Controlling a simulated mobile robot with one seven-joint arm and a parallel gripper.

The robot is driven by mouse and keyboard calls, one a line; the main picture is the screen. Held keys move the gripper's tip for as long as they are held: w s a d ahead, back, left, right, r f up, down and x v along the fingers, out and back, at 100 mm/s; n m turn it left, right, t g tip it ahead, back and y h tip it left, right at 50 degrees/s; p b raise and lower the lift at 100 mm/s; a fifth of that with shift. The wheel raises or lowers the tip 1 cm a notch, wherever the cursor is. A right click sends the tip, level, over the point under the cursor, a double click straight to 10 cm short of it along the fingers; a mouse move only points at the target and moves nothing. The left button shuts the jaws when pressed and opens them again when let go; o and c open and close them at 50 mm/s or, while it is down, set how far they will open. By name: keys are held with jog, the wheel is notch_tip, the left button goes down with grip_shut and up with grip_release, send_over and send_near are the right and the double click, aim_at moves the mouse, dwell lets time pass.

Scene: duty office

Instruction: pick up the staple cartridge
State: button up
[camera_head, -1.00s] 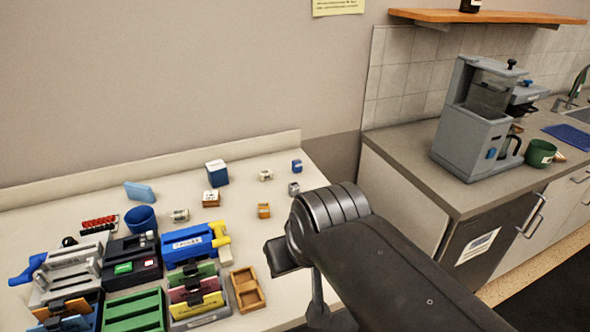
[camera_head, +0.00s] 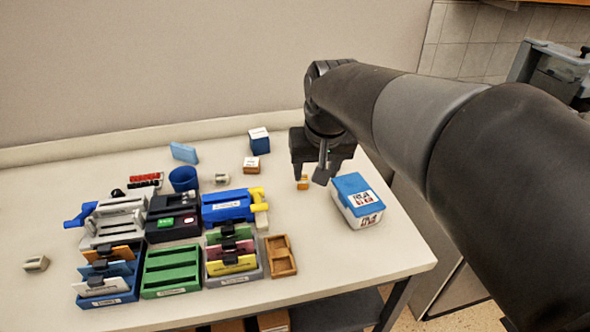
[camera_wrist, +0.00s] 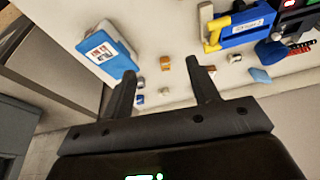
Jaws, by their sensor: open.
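Several small blocks lie on the table, and I cannot tell for sure which is the staple cartridge. A small orange piece (camera_head: 303,184) sits just below my gripper (camera_head: 311,176) in the head view. A small grey labelled block (camera_head: 221,179) lies beside the blue cup, and another grey block (camera_head: 36,263) lies at the far left. My gripper is open, empty and above the table; my arm hides part of its right side.
A blue-and-white box (camera_head: 357,201) stands right of my gripper, near the table's right edge. A dark blue box (camera_head: 259,143) stands behind left. A yellow-and-blue tool (camera_head: 230,206), trays and a blue cup (camera_head: 184,179) crowd the left. The table front right is clear.

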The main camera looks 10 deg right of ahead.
jog(key=w+d+f+g, duration=0.1)
jog(key=w+f+g, duration=0.15)
jog(key=w, duration=0.85)
jog(key=m, duration=0.1)
send_near(303, 176)
jog(key=shift+w+a+g, duration=0.15)
jog(key=shift+w+g, duration=0.1)
jog(key=shift+g, duration=0.2)
notch_tip(303, 176, down, 11)
jog(key=shift+r, duration=0.2)
jog(key=shift+c, duration=0.5)
jog(key=c, duration=0.9)
jog(key=shift+c, duration=0.3)
jog(key=shift+r, duration=0.15)
